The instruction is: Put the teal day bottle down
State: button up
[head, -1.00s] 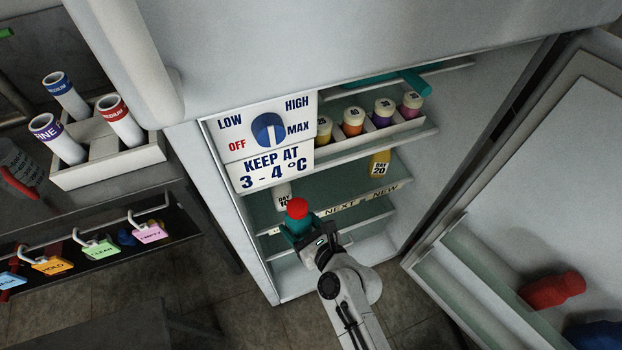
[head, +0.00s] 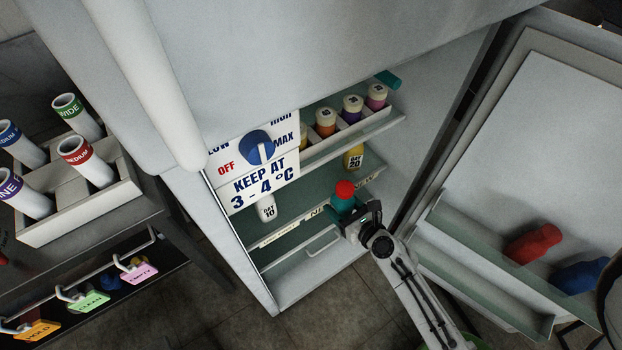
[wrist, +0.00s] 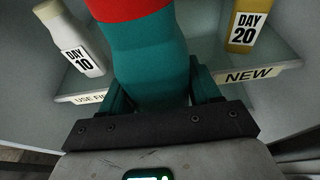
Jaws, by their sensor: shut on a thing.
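The teal day bottle (head: 341,203) has a red cap and is upright in my gripper (head: 356,216). In the wrist view the teal bottle (wrist: 146,62) fills the middle, with the jaws of my gripper (wrist: 150,92) shut on its sides. The bottle is in front of the fridge shelf (head: 285,232) whose edge carries labels. On that shelf a white DAY 10 bottle (head: 266,208) stands to the left and a yellow DAY 20 bottle (head: 353,157) to the right. Whether the teal bottle touches the shelf is hidden.
Above is a rack of several capped bottles (head: 352,106). A dial panel (head: 252,165) hangs at the fridge's left side. The open door (head: 540,150) on the right holds a red bottle (head: 532,243) and a blue bottle (head: 580,275). The shelf between DAY 10 and DAY 20 looks clear.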

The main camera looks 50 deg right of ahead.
jog(key=x, duration=0.5)
jog(key=b+x, duration=0.1)
jog(key=x, duration=0.3)
jog(key=r+b+x, duration=0.1)
jog(key=x, duration=0.4)
jog(key=shift+w+d+f, duration=0.15)
jog(key=shift+w, duration=0.3)
jog(key=shift+f, duration=0.15)
jog(key=o, duration=1.3)
jog(key=shift+c, duration=0.2)
